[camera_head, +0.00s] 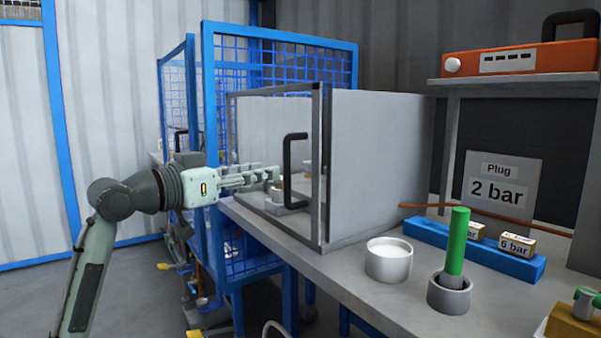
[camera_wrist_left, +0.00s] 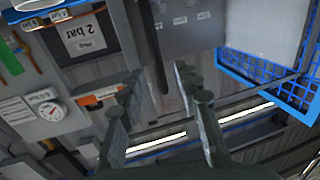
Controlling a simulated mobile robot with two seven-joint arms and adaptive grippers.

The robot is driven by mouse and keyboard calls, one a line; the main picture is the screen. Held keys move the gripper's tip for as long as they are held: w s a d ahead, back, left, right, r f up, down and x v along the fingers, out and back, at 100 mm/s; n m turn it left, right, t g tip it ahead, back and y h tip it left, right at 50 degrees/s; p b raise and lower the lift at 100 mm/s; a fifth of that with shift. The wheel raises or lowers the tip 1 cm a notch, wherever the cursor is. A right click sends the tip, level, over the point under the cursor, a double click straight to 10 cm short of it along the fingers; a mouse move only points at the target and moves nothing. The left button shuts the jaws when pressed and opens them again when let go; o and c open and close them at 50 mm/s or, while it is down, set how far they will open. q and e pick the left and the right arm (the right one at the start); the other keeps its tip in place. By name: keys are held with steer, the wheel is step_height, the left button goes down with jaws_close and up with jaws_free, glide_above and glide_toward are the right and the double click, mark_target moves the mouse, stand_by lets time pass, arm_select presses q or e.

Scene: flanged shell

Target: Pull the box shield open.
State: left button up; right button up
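The grey box (camera_head: 380,165) stands on the workbench, with a clear, grey-framed shield (camera_head: 319,165) across its front. The shield looks shut, its frame edge against the box's side wall. A black upright handle (camera_head: 288,172) is on the shield. My left gripper (camera_head: 272,176) is just left of the handle, fingers pointing at it. In the left wrist view the fingers of the left gripper (camera_wrist_left: 160,80) are spread, with a dark bar (camera_wrist_left: 157,55), likely the handle, appearing between them. Contact cannot be told. My right gripper is not in view.
A white-filled cup (camera_head: 389,262) and a grey holder with a green rod (camera_head: 455,245) stand on the bench (camera_head: 350,275) right of the shield. A blue rack (camera_head: 430,232) lies behind them. Blue mesh fencing (camera_head: 280,60) stands behind and left of the box.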

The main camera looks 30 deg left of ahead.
mark_target(285, 164)
arm_select(q)
steer(key=w, duration=0.2)
steer(key=w+d, duration=0.1)
steer(key=w, duration=0.1)
steer(key=w+r+p, duration=0.1)
steer(key=w, duration=0.1)
steer(key=shift+d, duration=0.3)
steer(key=shift+w+d, duration=0.1)
steer(key=shift+w, duration=0.45)
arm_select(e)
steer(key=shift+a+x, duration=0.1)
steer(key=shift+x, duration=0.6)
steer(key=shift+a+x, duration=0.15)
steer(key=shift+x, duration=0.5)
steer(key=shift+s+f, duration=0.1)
arm_select(q)
jaws_close()
steer(key=shift+f, duration=0.1)
